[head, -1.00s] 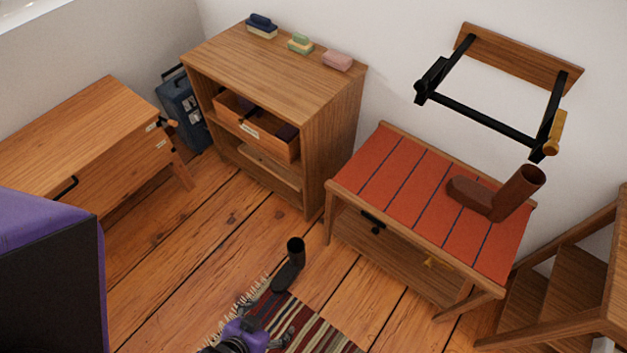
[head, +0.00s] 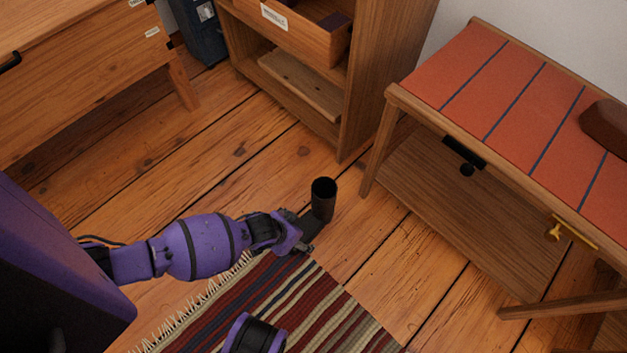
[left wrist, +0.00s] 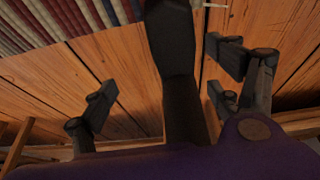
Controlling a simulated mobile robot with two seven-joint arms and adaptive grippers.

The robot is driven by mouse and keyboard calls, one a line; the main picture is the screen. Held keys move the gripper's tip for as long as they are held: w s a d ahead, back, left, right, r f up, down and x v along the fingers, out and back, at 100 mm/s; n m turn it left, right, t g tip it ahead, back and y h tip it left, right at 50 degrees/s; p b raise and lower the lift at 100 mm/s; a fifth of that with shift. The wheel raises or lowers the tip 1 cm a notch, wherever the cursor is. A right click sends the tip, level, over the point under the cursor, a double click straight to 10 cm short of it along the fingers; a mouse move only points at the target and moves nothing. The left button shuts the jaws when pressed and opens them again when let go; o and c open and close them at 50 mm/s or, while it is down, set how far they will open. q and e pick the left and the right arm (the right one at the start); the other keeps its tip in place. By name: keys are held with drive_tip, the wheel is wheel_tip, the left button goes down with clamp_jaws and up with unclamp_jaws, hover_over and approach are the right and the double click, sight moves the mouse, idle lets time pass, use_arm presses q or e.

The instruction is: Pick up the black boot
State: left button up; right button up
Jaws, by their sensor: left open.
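The black boot (head: 323,200) stands upright on the plank floor, just past the striped rug's far edge, its round shaft opening facing up. Its foot part points toward my left gripper and is partly covered by it. My left gripper (head: 292,232) is low beside the boot, reaching in from the left. In the left wrist view the dark boot (left wrist: 178,75) runs down the middle, between the spread fingers of the open left gripper (left wrist: 160,88). Floor gaps show on both sides of the boot there. My right gripper is not in view.
A bench with red slatted top (head: 510,85) and lower shelf stands right of the boot. A brown boot (head: 605,128) lies on it. A wooden shelf unit (head: 385,70) stands behind. The striped rug (head: 290,305) lies in front.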

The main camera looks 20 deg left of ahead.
sight(309, 223)
use_arm(q)
drive_tip(key=w+f+b, duration=0.1)
drive_tip(key=w, duration=0.1)
drive_tip(key=w+a+f+b, duration=0.1)
drive_tip(key=w+f, duration=0.1)
drive_tip(key=shift+w+a+f, duration=0.15)
drive_tip(key=shift+f, duration=0.1)
drive_tip(key=shift+b+x, duration=0.65)
drive_tip(key=shift+x, duration=0.15)
drive_tip(key=shift+w+f+b, duration=0.3)
drive_tip(key=shift+f+b, duration=0.1)
drive_tip(key=shift+f, duration=0.15)
drive_tip(key=b+x, duration=0.2)
drive_tip(key=x, duration=0.1)
drive_tip(key=shift+w+d+f+b, duration=0.1)
drive_tip(key=shift+w+d+b, duration=0.15)
drive_tip(key=shift+d+b, duration=0.15)
drive_tip(key=shift+w+d+f+b, duration=0.1)
drive_tip(key=shift+w+f+b, duration=0.15)
drive_tip(key=shift+f, duration=0.25)
drive_tip(key=shift+r, duration=0.1)
drive_tip(key=c, duration=1.6)
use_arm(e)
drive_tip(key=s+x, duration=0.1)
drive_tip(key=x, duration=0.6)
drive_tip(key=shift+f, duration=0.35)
use_arm(q)
drive_tip(key=shift+r, duration=0.1)
